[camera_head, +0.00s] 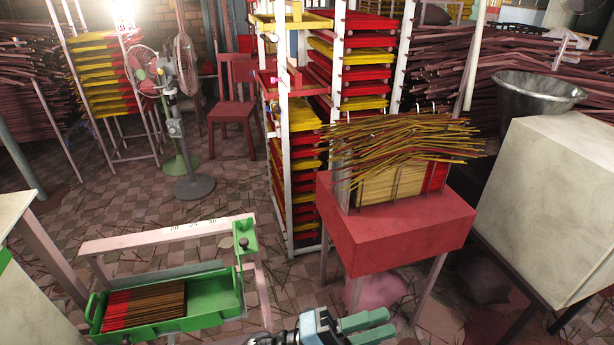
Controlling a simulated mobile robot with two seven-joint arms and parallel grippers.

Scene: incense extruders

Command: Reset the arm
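My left gripper (378,324) is at the bottom edge of the head view, right of centre. Its two green fingers point right, with a narrow gap between them and nothing seen in it. The lower part of the gripper and most of its arm are cut off by the frame's edge. It is in front of the red table (400,230) and right of the green tray (215,295), apart from both as far as I can see. My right gripper is not in view.
The green tray holds brown and red incense sticks (145,305). The red table bears a stick-filled holder (400,185). A white cabinet (555,200) with a metal funnel (540,92) stands right. A tall rack (300,150), red chair (232,105) and fan (185,130) stand behind.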

